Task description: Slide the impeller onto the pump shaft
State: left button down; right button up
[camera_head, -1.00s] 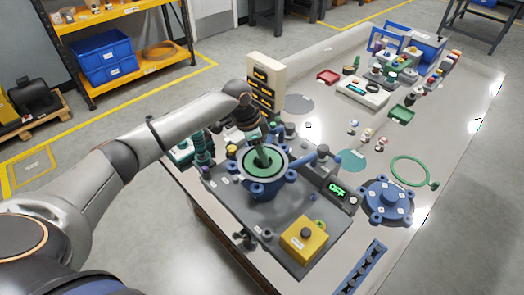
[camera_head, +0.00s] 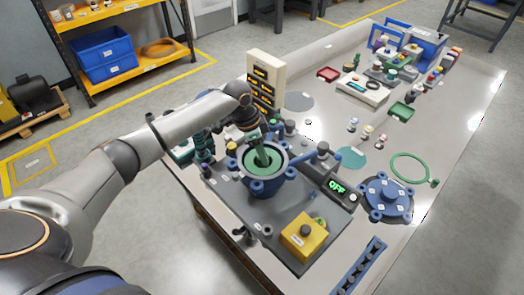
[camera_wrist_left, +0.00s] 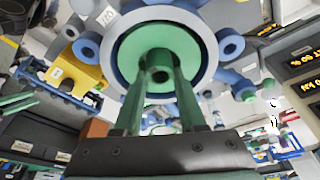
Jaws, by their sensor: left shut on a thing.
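The green impeller (camera_head: 250,164) sits inside the open top of the blue pump housing (camera_head: 268,187) on the bench. My left gripper (camera_head: 263,160) reaches down into the housing from above. In the left wrist view its two green fingers (camera_wrist_left: 159,76) are shut on the hub of the impeller (camera_wrist_left: 128,46), whose round disc lies within the ring of the housing (camera_wrist_left: 190,12). The pump shaft is hidden by the impeller and the fingers, so I cannot tell how far the impeller is on it. My right gripper is not in view.
A yellow box (camera_head: 303,237) stands in front of the housing on the grey plate (camera_head: 250,211). A display reading OFF (camera_head: 338,187) and a blue flanged cover (camera_head: 386,198) are to the right. A green ring (camera_head: 409,167) lies beyond. A panel (camera_head: 266,80) stands behind.

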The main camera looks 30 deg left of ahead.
pick_arm(q)
jog(key=shift+f, duration=0.2)
dwell(0.6)
jog(key=shift+c, duration=2)
grip_release()
notch_tip(320, 180, up, 9)
